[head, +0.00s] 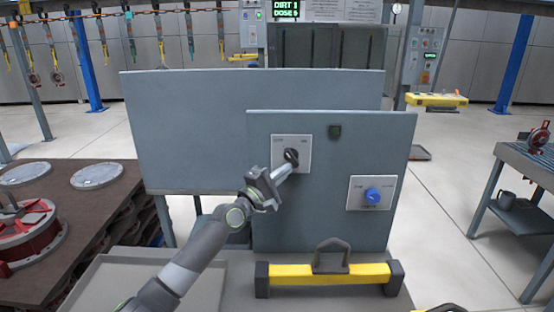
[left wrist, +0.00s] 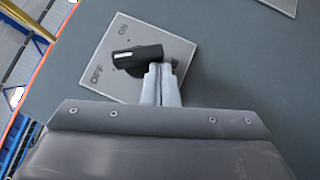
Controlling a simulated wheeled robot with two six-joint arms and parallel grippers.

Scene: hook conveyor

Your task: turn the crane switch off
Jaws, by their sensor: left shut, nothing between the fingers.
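The crane switch is a black rotary knob (head: 291,155) on a white plate (head: 278,152) at the upper left of the front grey panel. In the left wrist view the knob (left wrist: 138,57) has a white mark on its end, which points between the OFF and ON labels, nearer OFF. My left gripper (head: 287,172) is shut and empty. Its fingertips (left wrist: 162,72) are right at the knob's side and hide part of it; I cannot tell if they touch. My right gripper is not in view.
A blue dial (head: 373,196) on a second white plate sits lower right on the panel (head: 310,220). A yellow bar with a handle (head: 330,272) lies in front. A larger grey panel (head: 190,120) stands behind.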

